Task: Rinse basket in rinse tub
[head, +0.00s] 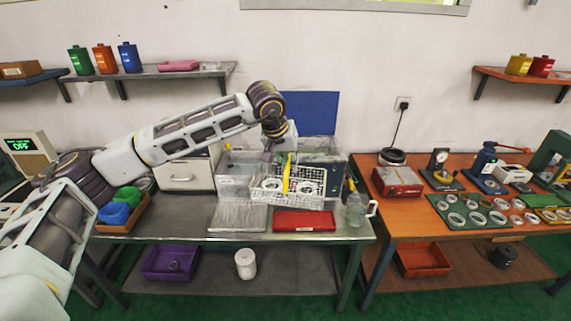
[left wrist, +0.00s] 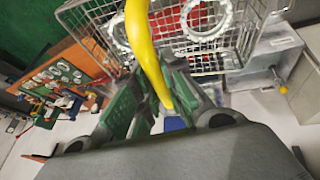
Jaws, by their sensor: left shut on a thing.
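The wire basket (head: 308,200) has a yellow handle (head: 287,172) and carries pale bearing rings; two rings (left wrist: 207,18) show in the left wrist view. My left gripper (head: 285,160) is shut on the yellow handle, which runs between its green fingers (left wrist: 160,105) in the left wrist view. The basket hangs in front of two metal tubs at the back of the grey bench. The left tub (head: 228,183) is open and pale; I cannot read its label. The right tub (head: 334,172) is darker, partly hidden by the basket. My right gripper is not in view.
A ridged metal tray (head: 237,218) and a red mat (head: 304,221) lie at the bench front. A clear jug (head: 356,210) stands at the right edge. A white drawer box (head: 186,174) stands left of the tubs. A blue panel (head: 312,113) rises behind.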

